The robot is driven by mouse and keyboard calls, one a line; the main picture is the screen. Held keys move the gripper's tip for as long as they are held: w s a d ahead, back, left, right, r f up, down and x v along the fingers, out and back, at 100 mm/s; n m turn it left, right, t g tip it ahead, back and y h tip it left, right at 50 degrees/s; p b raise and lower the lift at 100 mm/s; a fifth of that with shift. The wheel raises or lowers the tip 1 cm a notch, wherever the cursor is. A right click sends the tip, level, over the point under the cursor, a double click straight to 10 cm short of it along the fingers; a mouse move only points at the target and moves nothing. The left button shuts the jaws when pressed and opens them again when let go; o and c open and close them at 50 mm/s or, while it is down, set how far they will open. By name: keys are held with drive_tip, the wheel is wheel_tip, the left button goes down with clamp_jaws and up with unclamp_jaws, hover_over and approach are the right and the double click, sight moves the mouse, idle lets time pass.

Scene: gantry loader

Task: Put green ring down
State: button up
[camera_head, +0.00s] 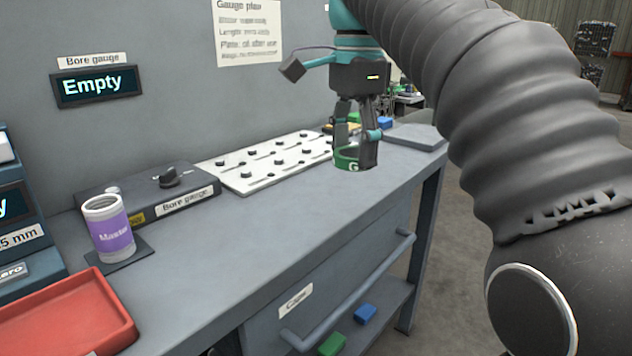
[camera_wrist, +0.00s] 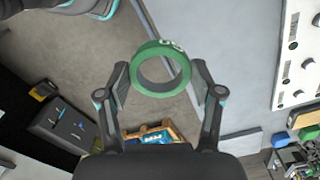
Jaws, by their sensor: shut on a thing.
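The green ring (camera_head: 347,160) is held between the fingers of my gripper (camera_head: 357,140), above the grey bench near its front edge in the head view. The grey bench top (camera_head: 275,225) runs below and to the left of the ring. The exact gap between ring and bench cannot be told.
A white pegged board (camera_head: 262,165) lies on the bench behind the ring. A bore gauge box (camera_head: 150,195), a purple-labelled Master cylinder (camera_head: 109,230) and a red tray (camera_head: 65,315) stand to the left. The front middle of the bench is clear. A display (camera_head: 96,86) reads Empty.

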hover_over(307, 201)
wheel_tip(307, 201, down, 6)
drive_tip(key=shift+r, duration=0.15)
drive_tip(key=shift+f, duration=2)
drive_tip(key=shift+f, duration=0.15)
drive_tip(key=o, duration=1.3)
wheel_tip(307, 201, up, 8)
drive_tip(key=shift+f, duration=0.1)
drive_tip(key=shift+d, duration=0.1)
